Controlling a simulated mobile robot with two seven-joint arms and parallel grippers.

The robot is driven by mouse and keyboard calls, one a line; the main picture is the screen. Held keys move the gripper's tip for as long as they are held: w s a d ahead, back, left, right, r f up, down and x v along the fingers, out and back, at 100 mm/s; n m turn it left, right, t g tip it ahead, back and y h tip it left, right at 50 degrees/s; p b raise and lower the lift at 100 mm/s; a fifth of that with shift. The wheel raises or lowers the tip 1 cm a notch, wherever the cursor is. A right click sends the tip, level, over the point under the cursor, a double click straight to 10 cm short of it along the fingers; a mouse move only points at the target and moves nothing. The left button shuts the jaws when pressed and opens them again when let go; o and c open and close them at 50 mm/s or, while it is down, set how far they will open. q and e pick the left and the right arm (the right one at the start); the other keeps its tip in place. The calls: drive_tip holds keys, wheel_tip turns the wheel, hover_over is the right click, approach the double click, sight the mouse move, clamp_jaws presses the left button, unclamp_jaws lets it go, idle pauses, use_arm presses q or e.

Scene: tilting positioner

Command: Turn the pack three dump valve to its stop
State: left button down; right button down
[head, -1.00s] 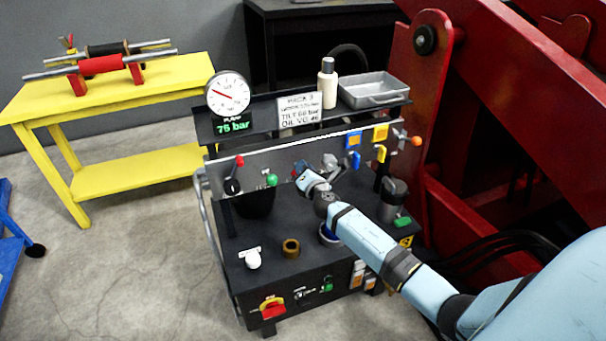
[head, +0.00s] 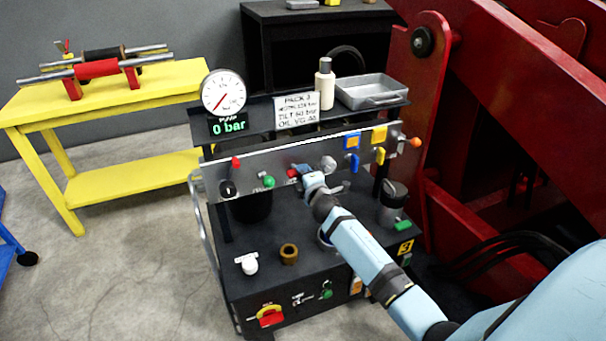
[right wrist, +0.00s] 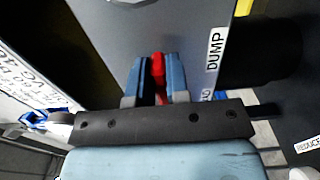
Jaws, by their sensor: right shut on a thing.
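The hydraulic pack stands in the middle of the head view, with a sign (head: 296,109) reading PACK 3. The red dump valve handle (right wrist: 158,68) shows between my fingers in the right wrist view, beside a DUMP label (right wrist: 215,49). My right gripper (right wrist: 155,75) is shut on this handle. In the head view my right gripper (head: 304,171) is at the middle of the grey valve panel (head: 212,180) and covers most of the handle. The gauge (head: 223,92) has its needle low, and the display (head: 228,126) reads 0 bar. My left gripper is out of view.
A red-tipped lever (head: 234,163) and a green knob (head: 268,182) are left of my gripper. A grey round knob (head: 328,163) and blue and yellow tags are right. A bottle (head: 325,85) and tray (head: 370,91) stand on the shelf. Large red steelwork (head: 520,90) fills the right.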

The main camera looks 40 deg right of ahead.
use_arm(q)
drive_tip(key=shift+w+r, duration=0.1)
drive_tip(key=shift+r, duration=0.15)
use_arm(e)
drive_tip(key=shift+m, duration=0.3)
drive_tip(key=c, duration=1.1)
unclamp_jaws()
use_arm(q)
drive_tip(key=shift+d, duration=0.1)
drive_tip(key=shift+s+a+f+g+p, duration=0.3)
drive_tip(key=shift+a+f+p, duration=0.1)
drive_tip(key=shift+p, duration=0.45)
use_arm(e)
drive_tip(key=v, duration=1.4)
drive_tip(key=shift+w, duration=0.1)
